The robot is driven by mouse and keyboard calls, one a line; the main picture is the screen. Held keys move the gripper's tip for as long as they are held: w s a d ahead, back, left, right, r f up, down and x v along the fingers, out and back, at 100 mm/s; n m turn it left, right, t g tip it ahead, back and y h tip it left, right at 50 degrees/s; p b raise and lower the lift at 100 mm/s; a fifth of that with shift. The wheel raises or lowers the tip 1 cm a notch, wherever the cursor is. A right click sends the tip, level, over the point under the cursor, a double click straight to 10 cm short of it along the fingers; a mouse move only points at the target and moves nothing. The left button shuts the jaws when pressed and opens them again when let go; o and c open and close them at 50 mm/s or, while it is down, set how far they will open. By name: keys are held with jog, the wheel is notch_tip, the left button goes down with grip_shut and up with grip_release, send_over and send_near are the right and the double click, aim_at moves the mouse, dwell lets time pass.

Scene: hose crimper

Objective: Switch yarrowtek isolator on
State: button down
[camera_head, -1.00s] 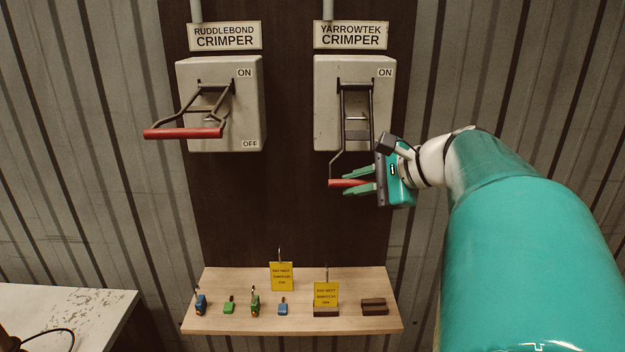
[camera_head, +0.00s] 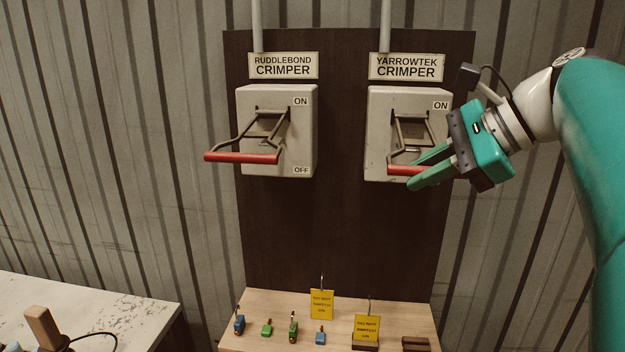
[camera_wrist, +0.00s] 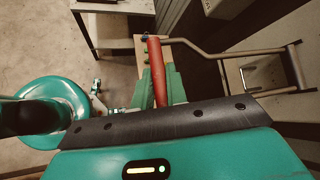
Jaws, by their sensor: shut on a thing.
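The Yarrowtek isolator (camera_head: 377,145) is a grey box under the "YARROWTEK CRIMPER" sign (camera_head: 406,67), with "ON" at its upper right. Its dark metal lever (camera_head: 398,133) ends in a red handle bar (camera_head: 400,170) that sticks out in front of the box's lower part. My gripper (camera_head: 420,171) comes from the right and is shut on the red handle, with its green fingers around it. In the wrist view the red handle (camera_wrist: 157,72) runs between the fingers, and the lever's metal frame reaches right to the box. My gripper hides the box's lower right.
The Ruddlebond isolator (camera_head: 300,135) is on the left, its red handle (camera_head: 241,157) sticking out between ON and OFF. A wooden shelf (camera_head: 262,303) below holds small padlocks and yellow tags (camera_head: 321,304). A pale worktop (camera_head: 100,305) is at lower left.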

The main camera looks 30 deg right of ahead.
jog(key=shift+r, duration=0.6)
jog(key=c, duration=1.4)
grip_release()
jog(key=shift+s, duration=0.1)
jog(key=v, duration=1.3)
jog(key=shift+r, duration=0.15)
jog(key=shift+s+d, duration=0.2)
